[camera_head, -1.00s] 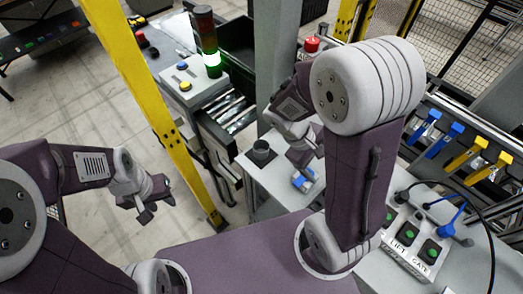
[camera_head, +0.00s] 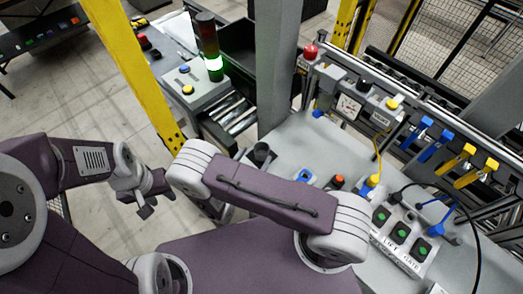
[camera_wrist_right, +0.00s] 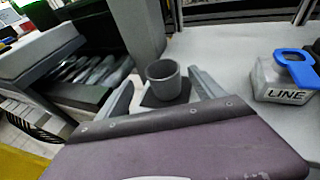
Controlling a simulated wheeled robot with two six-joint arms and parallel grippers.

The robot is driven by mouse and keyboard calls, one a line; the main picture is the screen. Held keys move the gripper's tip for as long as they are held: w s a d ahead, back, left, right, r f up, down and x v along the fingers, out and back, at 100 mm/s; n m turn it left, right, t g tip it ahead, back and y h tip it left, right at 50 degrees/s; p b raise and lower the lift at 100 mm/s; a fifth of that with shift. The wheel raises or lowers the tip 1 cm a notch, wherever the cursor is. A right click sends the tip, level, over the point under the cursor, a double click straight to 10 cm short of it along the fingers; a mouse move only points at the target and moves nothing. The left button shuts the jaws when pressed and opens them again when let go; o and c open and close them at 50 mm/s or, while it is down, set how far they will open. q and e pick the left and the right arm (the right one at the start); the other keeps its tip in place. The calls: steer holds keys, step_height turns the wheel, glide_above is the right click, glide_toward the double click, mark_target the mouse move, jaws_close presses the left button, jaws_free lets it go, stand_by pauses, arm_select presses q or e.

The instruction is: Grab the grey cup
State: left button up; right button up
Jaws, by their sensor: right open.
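The grey cup (camera_head: 261,152) stands upright near the left edge of the grey worktop. In the right wrist view the cup (camera_wrist_right: 163,80) stands on a dark square pad (camera_wrist_right: 160,101), its open top showing. My right gripper (camera_wrist_right: 161,86) is open, with one finger on each side of the cup in that picture. I cannot tell how far the cup is from the fingers. In the head view my right arm's link hides this gripper. My left gripper (camera_head: 146,208) hangs over the floor at the left, away from the cup; its jaw opening is unclear.
A grey block with a blue part, labelled LINE (camera_wrist_right: 283,92), sits right of the cup. A grey post (camera_wrist_right: 138,28) rises behind the cup. A yellow post (camera_head: 130,65) stands left. Button boxes (camera_head: 400,235) occupy the worktop's right side.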

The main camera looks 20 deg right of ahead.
mark_target(264, 145)
steer(key=shift+w+d, duration=0.15)
steer(key=shift+w, duration=0.05)
steer(key=shift+d, duration=0.1)
steer(key=shift+w+d+f+p, duration=0.15)
steer(key=shift+w+d+p, duration=0.25)
steer(key=shift+d+p, duration=0.2)
steer(key=shift+w+d+f+p, duration=0.1)
steer(key=shift+w+d+p, duration=0.35)
steer(key=shift+d, duration=0.1)
steer(key=shift+f+x, duration=0.25)
steer(key=shift+x, duration=0.85)
steer(key=shift+w+a+f, duration=0.1)
steer(key=shift+a, duration=0.15)
steer(key=c, duration=1.4)
step_height(264, 145, up, 6)
steer(key=p, duration=0.4)
steer(key=shift+f, duration=0.25)
steer(key=s+d+r+p, duration=0.2)
steer(key=s, duration=0.1)
steer(key=s+d+r+p, duration=0.1)
steer(key=s+d+p, duration=0.2)
steer(key=s+d+r+p, duration=0.2)
steer(key=s+p, duration=0.1)
steer(key=shift+d+r, duration=0.35)
